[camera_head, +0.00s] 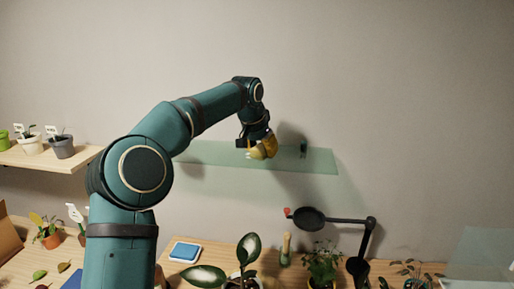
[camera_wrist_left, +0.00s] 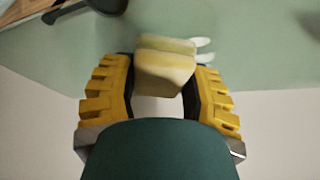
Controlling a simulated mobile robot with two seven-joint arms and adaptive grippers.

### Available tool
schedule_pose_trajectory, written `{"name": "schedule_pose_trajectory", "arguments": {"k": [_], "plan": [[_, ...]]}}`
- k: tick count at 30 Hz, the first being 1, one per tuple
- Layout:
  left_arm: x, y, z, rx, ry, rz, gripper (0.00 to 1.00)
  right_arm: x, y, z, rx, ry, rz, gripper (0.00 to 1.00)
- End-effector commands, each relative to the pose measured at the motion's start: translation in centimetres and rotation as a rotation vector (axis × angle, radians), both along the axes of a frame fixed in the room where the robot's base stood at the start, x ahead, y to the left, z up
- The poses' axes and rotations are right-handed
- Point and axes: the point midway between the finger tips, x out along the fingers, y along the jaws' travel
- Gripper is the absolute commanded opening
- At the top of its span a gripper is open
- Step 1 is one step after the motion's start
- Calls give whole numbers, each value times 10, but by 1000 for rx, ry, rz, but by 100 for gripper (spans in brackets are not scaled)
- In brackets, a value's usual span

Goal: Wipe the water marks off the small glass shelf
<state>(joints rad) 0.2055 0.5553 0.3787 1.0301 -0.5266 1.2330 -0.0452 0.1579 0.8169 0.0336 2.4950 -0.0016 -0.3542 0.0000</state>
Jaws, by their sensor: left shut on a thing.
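The small glass shelf (camera_head: 318,162) is a pale green pane on the wall, in the middle of the head view. It also fills much of the upper wrist view (camera_wrist_left: 260,65). My left gripper (camera_head: 262,152) is over the shelf's middle. In the left wrist view its yellow fingers (camera_wrist_left: 165,92) are shut on a pale yellow sponge-like block (camera_wrist_left: 165,72). The block is over the glass; I cannot tell whether it touches. Two whitish water marks (camera_wrist_left: 205,42) show just right of the block, partly hidden by it. My right gripper is in neither view.
Below, the wooden table holds a black lamp (camera_head: 309,218), potted plants (camera_head: 323,264) and a blue-white box (camera_head: 185,251). A wooden shelf (camera_head: 55,157) with pots is at left.

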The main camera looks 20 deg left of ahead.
Motion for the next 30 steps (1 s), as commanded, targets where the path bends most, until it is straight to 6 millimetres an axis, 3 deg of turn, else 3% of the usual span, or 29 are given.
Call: {"name": "schedule_pose_trajectory", "arguments": {"k": [9,14,20,30], "plan": [[7,-26,-3,0,3,-4,21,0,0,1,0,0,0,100],[8,-30,-2,0,3,-1,21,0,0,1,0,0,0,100],[7,-26,-1,-1,4,1,21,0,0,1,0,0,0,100],[0,0,1,0,2,2,21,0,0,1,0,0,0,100]]}}
